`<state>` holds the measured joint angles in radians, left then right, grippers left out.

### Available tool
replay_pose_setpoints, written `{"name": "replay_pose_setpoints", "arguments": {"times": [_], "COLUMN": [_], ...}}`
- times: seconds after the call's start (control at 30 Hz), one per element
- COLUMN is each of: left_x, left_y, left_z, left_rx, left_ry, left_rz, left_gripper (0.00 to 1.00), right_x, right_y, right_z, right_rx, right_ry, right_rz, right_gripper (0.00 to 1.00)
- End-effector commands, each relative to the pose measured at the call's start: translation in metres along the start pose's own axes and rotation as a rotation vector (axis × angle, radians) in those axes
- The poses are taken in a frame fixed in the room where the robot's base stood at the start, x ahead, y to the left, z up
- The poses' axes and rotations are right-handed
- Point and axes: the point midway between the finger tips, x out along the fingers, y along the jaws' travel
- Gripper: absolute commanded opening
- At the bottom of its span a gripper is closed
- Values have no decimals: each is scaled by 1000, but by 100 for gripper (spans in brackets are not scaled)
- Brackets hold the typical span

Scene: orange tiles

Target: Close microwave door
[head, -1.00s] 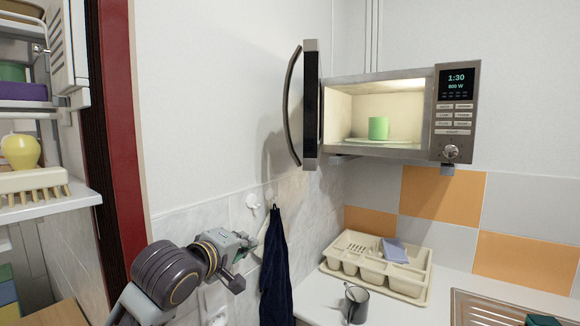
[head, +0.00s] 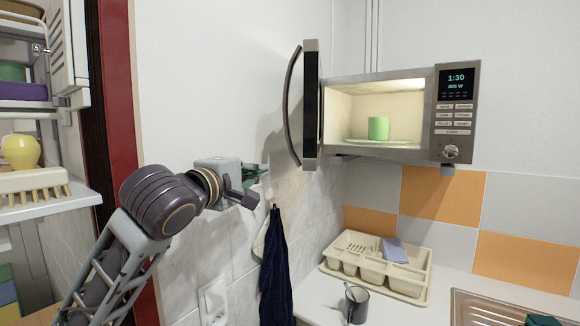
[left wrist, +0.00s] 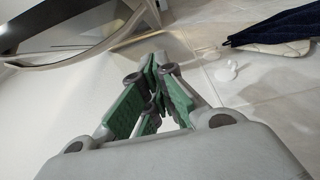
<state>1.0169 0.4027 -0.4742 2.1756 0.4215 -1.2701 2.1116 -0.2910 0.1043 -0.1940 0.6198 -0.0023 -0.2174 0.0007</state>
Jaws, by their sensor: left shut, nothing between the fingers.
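The microwave (head: 400,157) hangs on the wall at the upper right, lit inside. Its door (head: 311,110) stands wide open on the left side, with a curved dark handle (head: 291,105) facing left. A green cup (head: 378,128) stands on the plate inside. My left gripper (head: 262,180) is shut and empty, below and to the left of the door, apart from it. In the left wrist view the shut green fingers (left wrist: 155,75) show in the middle, and the curved handle (left wrist: 85,45) shows at the upper left. My right gripper is not in view.
A dark blue towel (head: 275,265) hangs on the wall below my left gripper. A cream dish rack (head: 378,268) and a grey mug (head: 356,303) stand on the counter (head: 400,309). A shelf (head: 50,205) stands at the far left. The space before the door is clear.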

Motion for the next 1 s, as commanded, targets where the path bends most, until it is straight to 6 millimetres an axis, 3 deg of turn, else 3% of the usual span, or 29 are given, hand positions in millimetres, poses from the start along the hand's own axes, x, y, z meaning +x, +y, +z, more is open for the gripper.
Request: {"name": "replay_pose_setpoints", "arguments": {"times": [0.47,1.0], "left_x": [5,57], "left_y": [0,1], "left_z": [0,0], "left_rx": [2,2], "left_ry": [1,1], "left_rz": [-2,-1], "left_gripper": [0,0], "right_x": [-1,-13], "right_y": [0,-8], "right_z": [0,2], "right_rx": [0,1], "right_ry": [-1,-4], "right_rz": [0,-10], "right_gripper": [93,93]}}
